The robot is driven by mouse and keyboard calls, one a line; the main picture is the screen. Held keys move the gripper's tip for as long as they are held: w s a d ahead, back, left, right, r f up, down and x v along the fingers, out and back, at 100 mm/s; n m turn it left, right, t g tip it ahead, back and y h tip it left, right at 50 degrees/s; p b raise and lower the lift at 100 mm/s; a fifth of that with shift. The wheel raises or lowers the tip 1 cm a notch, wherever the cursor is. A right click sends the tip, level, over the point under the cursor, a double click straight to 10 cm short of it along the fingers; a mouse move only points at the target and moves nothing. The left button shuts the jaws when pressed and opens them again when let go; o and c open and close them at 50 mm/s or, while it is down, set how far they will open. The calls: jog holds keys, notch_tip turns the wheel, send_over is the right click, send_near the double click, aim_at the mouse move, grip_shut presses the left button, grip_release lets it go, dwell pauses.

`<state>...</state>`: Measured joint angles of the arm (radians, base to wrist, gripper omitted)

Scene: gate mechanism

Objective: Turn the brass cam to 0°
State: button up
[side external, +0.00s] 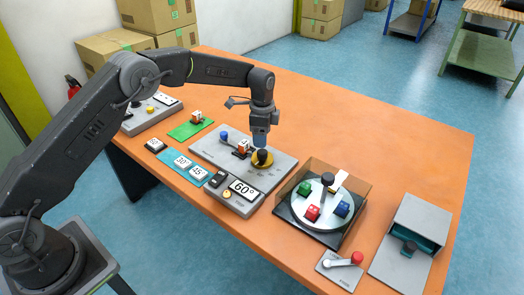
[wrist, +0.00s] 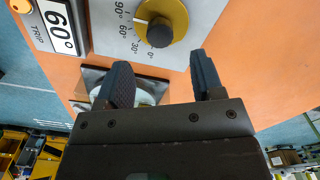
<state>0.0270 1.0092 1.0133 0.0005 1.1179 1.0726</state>
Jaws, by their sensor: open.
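The brass cam (side external: 265,163) is a round yellow disc with a black knob (wrist: 160,32) on the grey gate plate (side external: 206,149). In the wrist view the cam (wrist: 178,12) sits at the top, beside a dial marked 0°, 30°, 60° and 90°. A display (side external: 243,190) reads 60°, and it also shows in the wrist view (wrist: 60,27). My gripper (wrist: 160,62) is open and empty, its two dark fingers apart. In the side view my gripper (side external: 260,140) is just above the knob; whether it touches cannot be told.
A blue-knobbed lever (side external: 224,138) and an orange-and-white block (side external: 243,146) are left of the cam. A turntable (side external: 322,215) with coloured blocks and clear walls stands to the right. Number cards (side external: 182,162) lie at the front left. The orange table (side external: 380,140) is bare behind.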

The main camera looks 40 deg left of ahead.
aim_at(262, 151)
notch_tip(262, 151, down, 7)
jog(key=shift+r, duration=0.2)
jog(key=c, duration=0.9)
